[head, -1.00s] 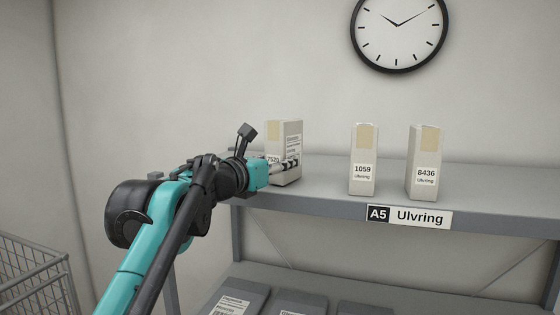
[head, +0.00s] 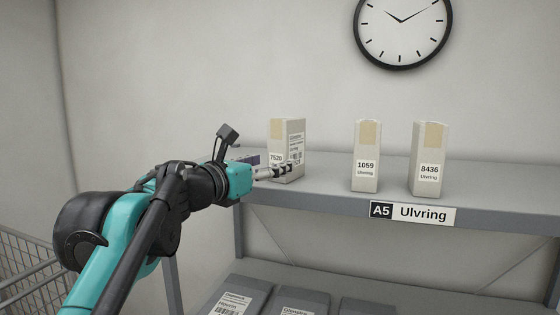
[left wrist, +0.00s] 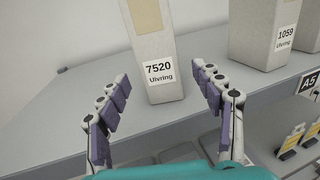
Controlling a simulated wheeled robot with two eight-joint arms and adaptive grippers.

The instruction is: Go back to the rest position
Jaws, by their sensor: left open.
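My left gripper (head: 276,172) is at the left end of the shelf, in front of the parcel labelled 7520 (head: 294,137). In the left wrist view its two fingers (left wrist: 167,105) are spread wide and nothing is held between them. The parcel 7520 (left wrist: 158,45) stands upright on the shelf (left wrist: 70,115), just beyond the fingertips and seen between them. In the head view the fingers overlap the parcel's lower part. My right gripper is not in view.
Parcels 1059 (head: 366,150) and 8436 (head: 429,150) stand upright to the right on the grey shelf (head: 330,199). An A5 Ulvring sign (head: 412,213) is on its front edge. Dark bins (head: 295,302) are below. A wire cart (head: 28,270) stands at the left. A clock (head: 403,28) hangs above.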

